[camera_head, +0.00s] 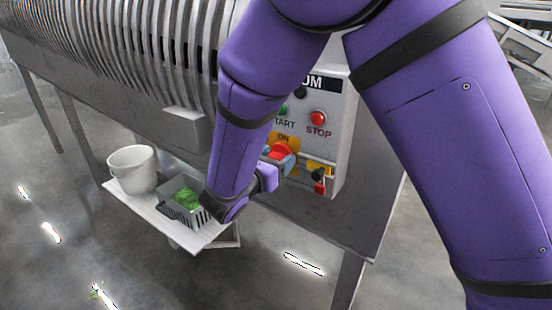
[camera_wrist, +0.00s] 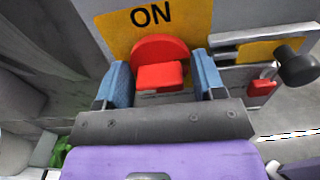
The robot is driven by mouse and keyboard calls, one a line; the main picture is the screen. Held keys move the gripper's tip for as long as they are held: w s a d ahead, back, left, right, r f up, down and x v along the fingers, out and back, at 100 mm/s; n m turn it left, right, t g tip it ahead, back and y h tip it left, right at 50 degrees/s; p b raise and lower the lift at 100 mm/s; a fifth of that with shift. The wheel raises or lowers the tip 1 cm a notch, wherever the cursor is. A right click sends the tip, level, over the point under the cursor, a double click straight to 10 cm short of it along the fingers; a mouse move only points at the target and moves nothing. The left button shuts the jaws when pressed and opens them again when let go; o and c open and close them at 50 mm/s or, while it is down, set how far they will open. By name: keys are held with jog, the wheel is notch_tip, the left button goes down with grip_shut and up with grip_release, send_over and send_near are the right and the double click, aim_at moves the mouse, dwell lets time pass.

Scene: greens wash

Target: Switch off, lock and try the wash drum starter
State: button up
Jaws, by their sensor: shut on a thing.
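The wash drum starter is a grey panel (camera_head: 340,120) on the drum's frame. Its red switch handle (camera_wrist: 160,75) sits on a yellow plate (camera_wrist: 110,32) with ON printed above it. My gripper (camera_wrist: 163,85) has its blue fingers on either side of the handle and is shut on it. The handle also shows in the head view (camera_head: 281,151), partly behind my arm. To its right is a second yellow plate (camera_head: 318,165) with a black knob (camera_head: 318,174) and a small red piece (camera_head: 320,187), perhaps a padlock. My arm hides the panel's left part.
A white shelf (camera_head: 125,194) below left holds a white bucket (camera_head: 133,170) and a grey crate (camera_head: 170,205) of greens.

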dwell(0.5)
jog(key=o, duration=0.6)
jog(key=shift+c, duration=0.2)
jog(key=shift+s+a, duration=0.15)
jog(key=v, duration=1)
jog(key=shift+s, duration=0.25)
jog(key=shift+a, duration=0.2)
